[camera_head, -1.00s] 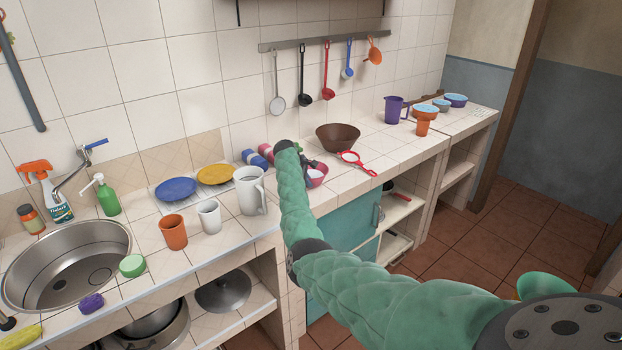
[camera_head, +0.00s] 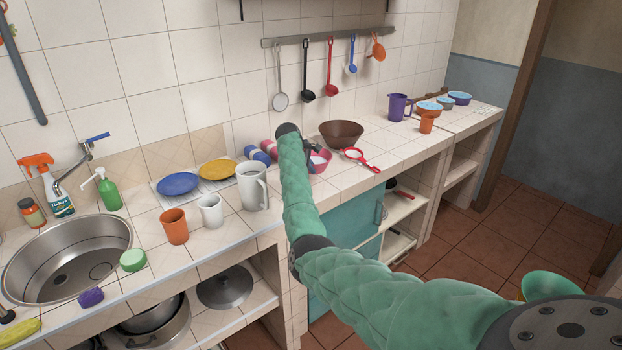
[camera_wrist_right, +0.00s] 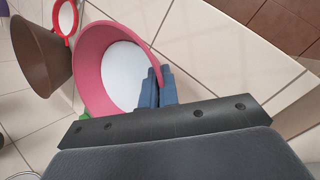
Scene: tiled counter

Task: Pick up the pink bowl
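The pink bowl (camera_head: 326,165), white inside, is in the middle of the head view, partly hidden by my right arm. In the right wrist view the bowl (camera_wrist_right: 90,63) fills the upper middle. My right gripper (camera_wrist_right: 160,86) has its two blue fingers close together on either side of the bowl's wall, shut on it at the rim. In the head view this gripper (camera_head: 313,148) is small and dark at the bowl's edge. Whether the bowl's base touches the counter is hard to tell. My left gripper is not in view.
A brown bowl (camera_head: 341,134) and a red strainer (camera_head: 360,157) lie close by on the tiled counter. A white pitcher (camera_head: 252,186) and cups stand to the left. Ladles (camera_head: 331,75) hang on the wall behind. Counter to the right of the strainer is partly clear.

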